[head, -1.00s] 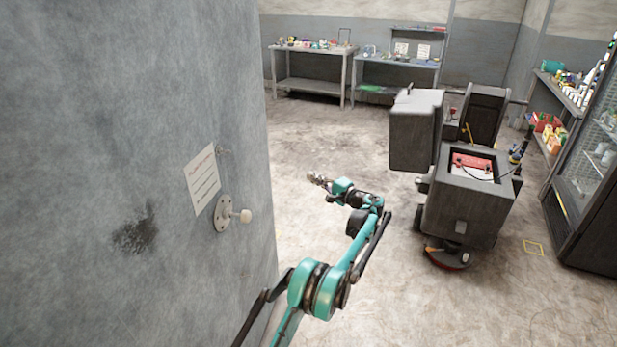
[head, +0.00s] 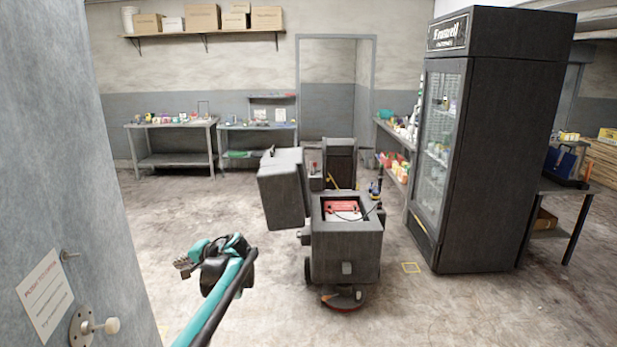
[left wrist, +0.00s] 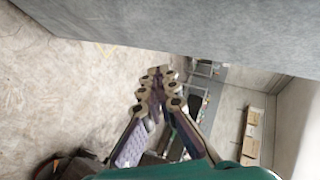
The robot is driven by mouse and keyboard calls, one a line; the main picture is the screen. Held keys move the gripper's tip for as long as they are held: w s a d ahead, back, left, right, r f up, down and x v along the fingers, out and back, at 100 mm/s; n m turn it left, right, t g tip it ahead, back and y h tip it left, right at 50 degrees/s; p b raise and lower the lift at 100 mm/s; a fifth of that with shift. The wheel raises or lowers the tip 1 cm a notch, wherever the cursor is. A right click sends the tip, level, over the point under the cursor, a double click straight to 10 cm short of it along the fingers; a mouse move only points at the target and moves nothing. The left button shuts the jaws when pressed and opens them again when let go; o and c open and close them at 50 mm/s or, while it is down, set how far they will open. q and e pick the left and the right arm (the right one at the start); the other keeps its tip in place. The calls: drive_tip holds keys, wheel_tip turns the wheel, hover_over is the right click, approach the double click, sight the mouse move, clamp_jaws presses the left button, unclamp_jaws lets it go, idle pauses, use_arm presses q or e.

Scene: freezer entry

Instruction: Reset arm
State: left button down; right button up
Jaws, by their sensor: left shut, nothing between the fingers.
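My left arm comes in from the bottom left of the head view, teal and black. Its left gripper (head: 183,265) is out over bare floor, to the right of the grey wall. In the left wrist view the fingers of the left gripper (left wrist: 160,75) meet at their tips, and nothing is held between them. My right gripper is in neither view.
A grey wall (head: 60,150) stands close on the left with a paper sign (head: 45,295) and a round plate with a pale knob (head: 112,325). A dark floor machine (head: 345,250) stands ahead. A tall black glass-door fridge (head: 490,150) is on the right. Worktables (head: 172,130) stand at the back.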

use_arm(q)
drive_tip(key=s+d+h, duration=0.3)
drive_tip(key=s+d, duration=0.1)
drive_tip(key=s, duration=0.5)
drive_tip(key=s+d+h, duration=0.2)
drive_tip(key=s+d, duration=0.2)
drive_tip(key=s, duration=0.6)
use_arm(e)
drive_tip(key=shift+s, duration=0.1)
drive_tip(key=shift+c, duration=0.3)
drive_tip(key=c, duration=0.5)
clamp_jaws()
use_arm(q)
drive_tip(key=s+d+f+n+h, duration=0.1)
drive_tip(key=s+d+f+h, duration=0.1)
drive_tip(key=s, duration=0.4)
drive_tip(key=s+d+f+t+h, duration=0.1)
drive_tip(key=s+d+f+h, duration=0.1)
drive_tip(key=s+d+f, duration=0.3)
drive_tip(key=s+d+f+n+h, duration=0.1)
drive_tip(key=s+d+f+h, duration=0.1)
drive_tip(key=s, duration=0.6)
drive_tip(key=shift+s+d+f+n+t, duration=0.3)
drive_tip(key=shift+d+f+t, duration=0.1)
drive_tip(key=shift+d+f, duration=0.5)
drive_tip(key=shift+w+d+r, duration=0.1)
drive_tip(key=shift+r, duration=0.05)
